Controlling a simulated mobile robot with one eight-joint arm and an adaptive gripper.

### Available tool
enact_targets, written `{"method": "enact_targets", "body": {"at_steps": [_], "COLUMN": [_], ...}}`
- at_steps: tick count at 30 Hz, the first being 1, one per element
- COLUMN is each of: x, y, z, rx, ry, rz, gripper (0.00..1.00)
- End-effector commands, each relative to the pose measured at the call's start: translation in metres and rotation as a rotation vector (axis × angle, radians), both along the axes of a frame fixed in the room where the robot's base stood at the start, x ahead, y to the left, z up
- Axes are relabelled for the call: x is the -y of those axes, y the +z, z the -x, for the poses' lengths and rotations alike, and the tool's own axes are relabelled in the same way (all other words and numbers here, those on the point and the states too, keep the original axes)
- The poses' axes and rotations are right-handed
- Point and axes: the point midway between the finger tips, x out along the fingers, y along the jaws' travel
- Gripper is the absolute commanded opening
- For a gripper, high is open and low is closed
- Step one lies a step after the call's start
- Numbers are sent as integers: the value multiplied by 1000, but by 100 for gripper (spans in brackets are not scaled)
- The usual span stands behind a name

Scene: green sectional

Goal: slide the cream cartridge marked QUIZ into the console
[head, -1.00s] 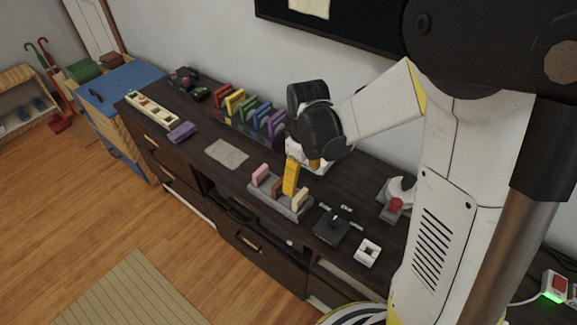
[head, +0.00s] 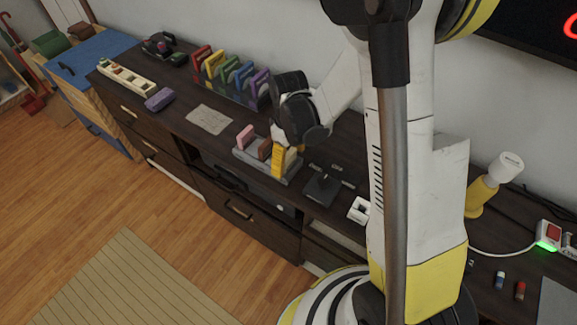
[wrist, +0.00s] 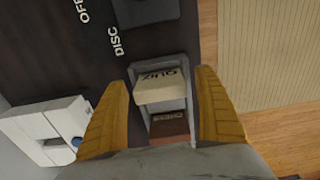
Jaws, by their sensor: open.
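The cream cartridge marked QUIZ (wrist: 160,88) stands in a grey holder (wrist: 142,72) in the wrist view, with a brown cartridge (wrist: 169,125) beside it. My gripper (wrist: 162,84) is open, with one yellow finger on each side of the cream cartridge and a visible gap on both sides. In the head view my gripper (head: 288,160) is low over the right end of the grey holder (head: 251,162), and its finger hides most of the cream cartridge.
A pink cartridge (head: 244,137) stands at the holder's left end. A row of coloured cartridges (head: 232,78) stands behind. A flat beige mat (head: 209,119) lies on the cabinet top.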

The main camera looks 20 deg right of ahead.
Motion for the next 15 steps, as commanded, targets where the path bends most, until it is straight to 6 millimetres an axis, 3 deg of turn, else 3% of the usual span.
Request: {"method": "enact_targets", "body": {"at_steps": [5,10,15], "x": [0,0,0], "y": [1,2,2], "z": [0,0,0], "rx": [0,0,0], "ry": [0,0,0], "rz": [0,0,0], "gripper": [79,27,24]}}
